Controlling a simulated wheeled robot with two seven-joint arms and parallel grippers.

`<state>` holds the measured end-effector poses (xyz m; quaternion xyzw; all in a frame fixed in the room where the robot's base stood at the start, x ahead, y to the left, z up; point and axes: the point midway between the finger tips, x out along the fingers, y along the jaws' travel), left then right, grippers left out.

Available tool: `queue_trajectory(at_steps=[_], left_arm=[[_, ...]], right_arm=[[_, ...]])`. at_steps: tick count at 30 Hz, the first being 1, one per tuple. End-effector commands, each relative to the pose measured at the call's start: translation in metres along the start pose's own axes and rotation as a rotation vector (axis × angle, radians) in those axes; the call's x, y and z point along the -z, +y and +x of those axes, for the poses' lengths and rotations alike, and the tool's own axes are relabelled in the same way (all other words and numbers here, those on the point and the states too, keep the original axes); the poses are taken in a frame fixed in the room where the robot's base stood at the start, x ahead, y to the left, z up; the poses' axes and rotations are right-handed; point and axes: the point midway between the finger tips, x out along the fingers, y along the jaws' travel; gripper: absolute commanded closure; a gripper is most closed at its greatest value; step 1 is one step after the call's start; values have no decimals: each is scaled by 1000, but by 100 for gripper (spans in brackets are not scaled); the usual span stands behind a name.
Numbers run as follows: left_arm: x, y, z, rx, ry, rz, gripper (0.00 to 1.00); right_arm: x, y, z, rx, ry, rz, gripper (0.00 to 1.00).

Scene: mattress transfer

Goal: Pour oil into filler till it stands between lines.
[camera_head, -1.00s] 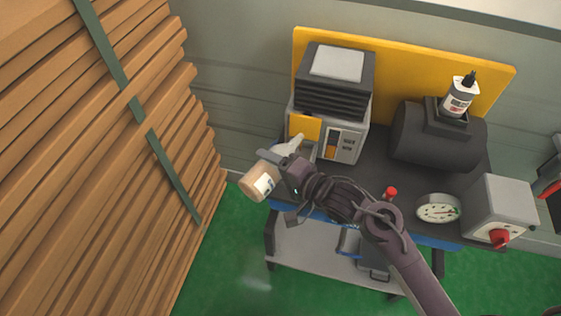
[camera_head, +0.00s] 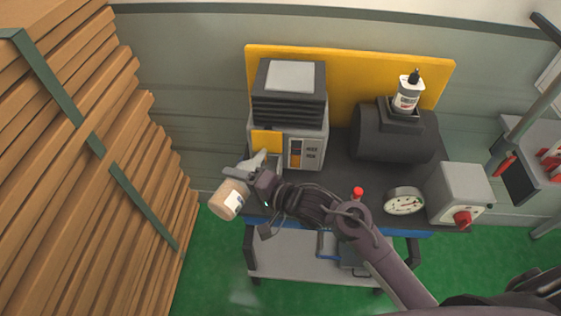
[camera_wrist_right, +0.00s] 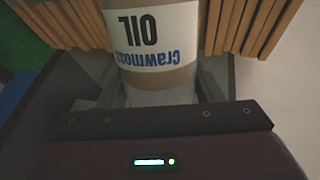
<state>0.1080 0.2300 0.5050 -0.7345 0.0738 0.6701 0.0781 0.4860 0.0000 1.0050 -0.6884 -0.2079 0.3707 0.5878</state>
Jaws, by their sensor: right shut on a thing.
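The oil bottle (camera_head: 228,199), tan with a white label, is gripped by my right gripper (camera_head: 248,183). It is tilted, its base toward the lower left and its pale spout (camera_head: 257,161) up toward the compressor's front. The wrist view shows its "OIL" label (camera_wrist_right: 155,40) between the fingers. The grey and black compressor unit (camera_head: 288,110) has a yellow panel (camera_head: 266,141) and a narrow sight window (camera_head: 296,153) with amber in its lower part. I cannot make out its lines, the filler opening or any oil stream. My left gripper is not in view.
The dark bench (camera_head: 340,190) also bears a black tank (camera_head: 395,135) with a white bottle (camera_head: 408,93), a red button (camera_head: 357,193), a gauge (camera_head: 404,202) and a grey switch box (camera_head: 458,193). Stacked timber (camera_head: 80,150) stands close at left. Green floor (camera_head: 205,285) lies in front.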

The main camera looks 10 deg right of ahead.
Motion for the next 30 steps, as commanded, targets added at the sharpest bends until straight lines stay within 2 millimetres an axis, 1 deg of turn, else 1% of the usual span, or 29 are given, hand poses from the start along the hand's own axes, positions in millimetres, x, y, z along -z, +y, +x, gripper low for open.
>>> queue_trajectory(at_steps=[10,13,16,19,24,27,30], left_arm=[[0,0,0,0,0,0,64],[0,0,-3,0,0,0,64],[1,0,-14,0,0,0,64],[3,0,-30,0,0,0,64],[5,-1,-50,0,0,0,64],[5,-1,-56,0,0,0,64],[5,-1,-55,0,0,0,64]], right_arm=[[0,-2,0,3,1,-2,75],[1,-2,0,4,4,-10,75],[4,-4,1,7,16,-52,75],[6,-2,2,11,37,-130,75],[9,8,4,8,77,-270,75],[9,14,5,5,93,-329,75],[10,18,6,2,105,-375,75]])
